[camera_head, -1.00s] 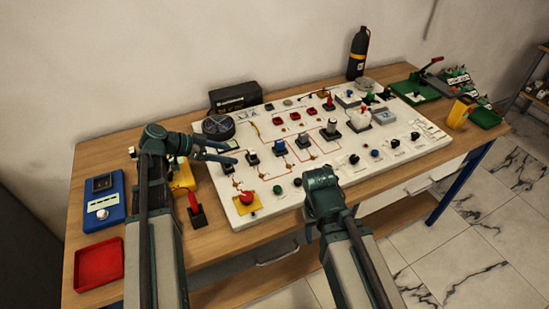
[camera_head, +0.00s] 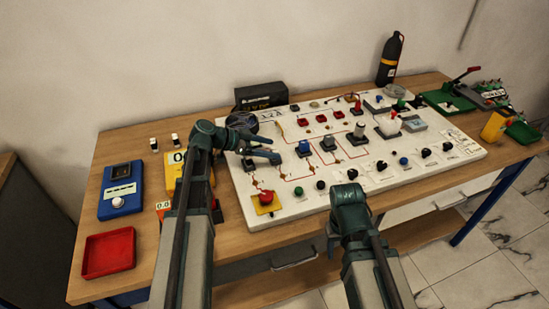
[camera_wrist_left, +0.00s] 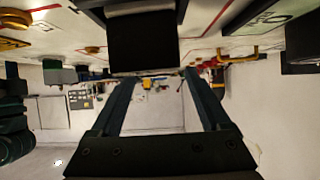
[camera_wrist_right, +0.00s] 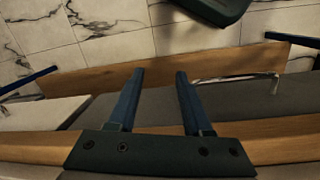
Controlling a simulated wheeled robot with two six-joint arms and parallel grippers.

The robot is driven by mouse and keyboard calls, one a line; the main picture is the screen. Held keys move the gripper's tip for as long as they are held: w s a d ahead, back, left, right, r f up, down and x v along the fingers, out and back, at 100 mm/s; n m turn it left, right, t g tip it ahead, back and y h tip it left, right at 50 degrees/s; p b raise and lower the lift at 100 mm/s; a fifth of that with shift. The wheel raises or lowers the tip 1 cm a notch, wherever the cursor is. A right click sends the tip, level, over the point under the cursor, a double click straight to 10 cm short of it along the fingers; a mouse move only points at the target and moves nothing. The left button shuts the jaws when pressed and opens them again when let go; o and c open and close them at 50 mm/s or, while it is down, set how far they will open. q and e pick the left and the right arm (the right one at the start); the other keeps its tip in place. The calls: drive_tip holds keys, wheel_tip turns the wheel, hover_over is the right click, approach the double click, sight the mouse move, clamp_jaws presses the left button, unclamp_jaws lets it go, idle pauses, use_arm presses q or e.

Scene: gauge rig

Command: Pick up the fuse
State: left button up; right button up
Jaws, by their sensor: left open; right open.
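I cannot tell for certain which part is the fuse. Two small black-and-white pieces, the left one (camera_head: 153,145) and the right one (camera_head: 175,139), stand on the table at the back left and may be fuses. My left gripper (camera_head: 277,154) is open over the left part of the white panel (camera_head: 290,210). In the left wrist view a dark block (camera_wrist_left: 143,45) shows ahead of and between its fingers (camera_wrist_left: 159,75), apparently not gripped. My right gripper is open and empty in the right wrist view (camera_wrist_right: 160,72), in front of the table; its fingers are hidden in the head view.
A blue meter box (camera_head: 121,190) and a red tray (camera_head: 108,252) lie at the left. A yellow meter (camera_head: 173,168) is partly behind my left arm. A black box (camera_head: 262,95) and a dark bottle (camera_head: 390,58) stand at the back. Bare wood shows around the left-hand items.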

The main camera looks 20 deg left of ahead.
sight(277, 150)
use_arm(q)
drive_tip(key=shift+d, duration=0.1)
drive_tip(key=b+x, duration=0.2)
drive_tip(key=x, duration=0.3)
drive_tip(key=shift+d+f+b, duration=0.15)
drive_tip(key=shift+b, duration=0.15)
drive_tip(key=shift+s, duration=0.1)
drive_tip(key=shift+c, duration=0.2)
clamp_jaws()
wheel_tip(277, 150, up, 10)
drive_tip(key=p, duration=1)
